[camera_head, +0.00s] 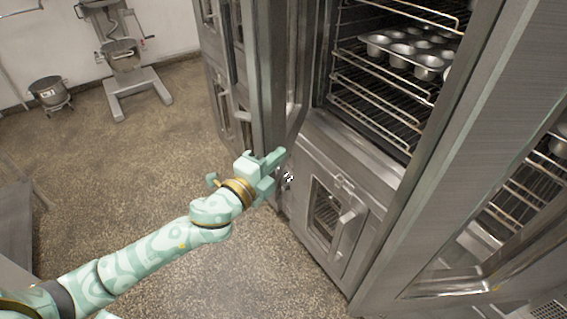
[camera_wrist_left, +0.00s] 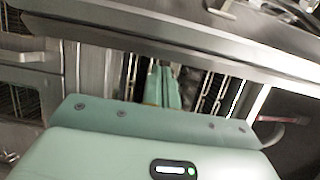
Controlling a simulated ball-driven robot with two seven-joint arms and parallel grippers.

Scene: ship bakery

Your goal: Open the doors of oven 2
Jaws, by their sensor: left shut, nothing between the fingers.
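A steel oven stands open in the head view, with wire racks (camera_head: 380,105) and a muffin tin (camera_head: 428,66) inside. Its left door (camera_head: 268,75) stands swung outward, edge-on to me. Its right door (camera_head: 480,120) is also swung out toward me, at the right. I see no label that tells which oven is number 2. My left gripper (camera_head: 282,170) is shut and empty, near the lower end of the left door; I cannot tell whether it touches it. Its fingers show in the left wrist view (camera_wrist_left: 160,82). My right gripper is out of view.
Below the open chamber is a closed lower door (camera_head: 330,215) with a small window and handle. More closed oven doors (camera_head: 222,85) stand farther left. A mixer (camera_head: 122,55) and a steel bowl (camera_head: 48,92) stand at the back wall. The floor (camera_head: 120,170) at left is clear.

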